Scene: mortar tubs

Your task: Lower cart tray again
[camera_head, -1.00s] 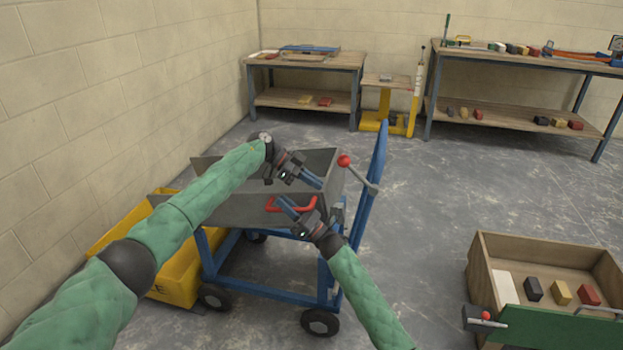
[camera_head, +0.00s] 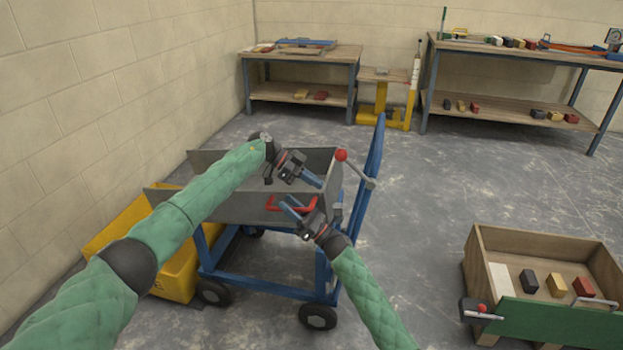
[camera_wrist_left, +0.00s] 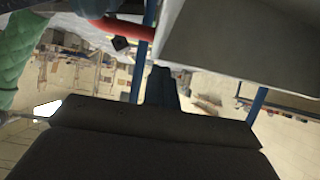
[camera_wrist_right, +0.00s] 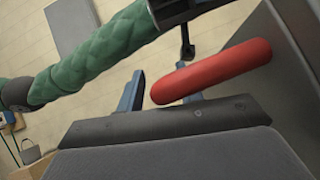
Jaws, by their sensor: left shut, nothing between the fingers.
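The blue-framed cart (camera_head: 262,285) carries a grey tray (camera_head: 235,207) with a red handle (camera_head: 305,208) on its near side. A lever with a red ball (camera_head: 341,155) stands at the tray's right end. My left gripper (camera_head: 318,182) is shut and empty over the tray's right part; its fingers lie together in the left wrist view. My right gripper (camera_head: 287,203) is at the red handle. In the right wrist view its fingers (camera_wrist_right: 160,92) are apart, with the handle (camera_wrist_right: 215,70) close in front; whether it touches is unclear.
A yellow tub (camera_head: 175,270) stands left of the cart, partly behind my left arm. A wooden crate with several blocks (camera_head: 500,240) is at the lower right. Workbenches (camera_head: 305,55) and a yellow stand (camera_head: 385,110) line the back wall. The floor between is clear.

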